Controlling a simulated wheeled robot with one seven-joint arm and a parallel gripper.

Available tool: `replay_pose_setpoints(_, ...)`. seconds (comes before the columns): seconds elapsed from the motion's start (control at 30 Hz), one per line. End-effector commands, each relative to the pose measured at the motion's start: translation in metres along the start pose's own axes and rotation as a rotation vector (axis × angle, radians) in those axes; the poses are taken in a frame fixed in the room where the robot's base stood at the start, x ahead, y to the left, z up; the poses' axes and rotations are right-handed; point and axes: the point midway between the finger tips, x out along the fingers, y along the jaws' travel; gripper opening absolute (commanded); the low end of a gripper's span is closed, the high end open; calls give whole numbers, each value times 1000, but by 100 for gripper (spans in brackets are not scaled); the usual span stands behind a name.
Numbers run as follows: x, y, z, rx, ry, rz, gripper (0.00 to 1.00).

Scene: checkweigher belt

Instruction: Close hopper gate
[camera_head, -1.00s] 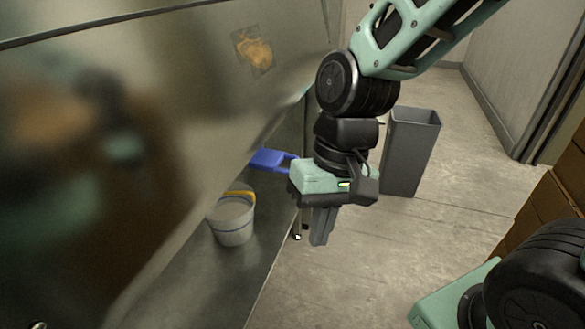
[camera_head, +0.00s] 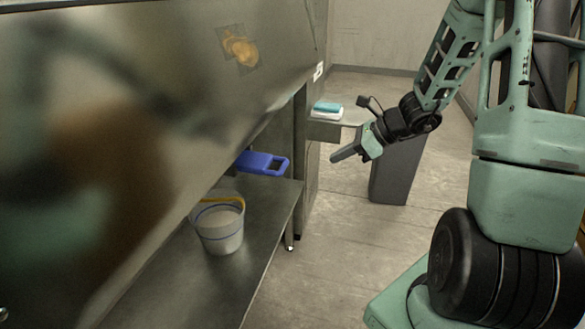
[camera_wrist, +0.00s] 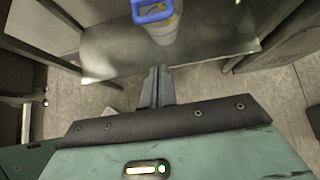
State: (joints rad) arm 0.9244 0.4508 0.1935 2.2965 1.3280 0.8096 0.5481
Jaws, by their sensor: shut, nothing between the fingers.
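The blue gate handle (camera_head: 262,163) juts out to the right from under the sloped metal hopper (camera_head: 185,110), with a slot near its outer end. It also shows at the top of the wrist view (camera_wrist: 152,12). My gripper (camera_head: 345,153) is to the right of the handle, apart from it, fingers pointing left. In the wrist view its fingers (camera_wrist: 157,87) are together and empty, below the handle. The inner part of the gate is hidden under the hopper.
A white bucket (camera_head: 218,228) with a yellow handle stands on the metal shelf (camera_head: 262,232) below the gate. A small ledge holds a teal-and-white item (camera_head: 327,110). A grey bin (camera_head: 396,172) stands on the floor behind my gripper. Floor between shelf and bin is clear.

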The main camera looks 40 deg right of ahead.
Motion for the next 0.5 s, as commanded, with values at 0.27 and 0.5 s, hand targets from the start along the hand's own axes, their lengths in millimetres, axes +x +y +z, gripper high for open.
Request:
replay_pose_setpoints(0.27,53,3,0,-2,0,9,0)
replay_pose_setpoints(0.5,97,3,5,-6,1,7,0)
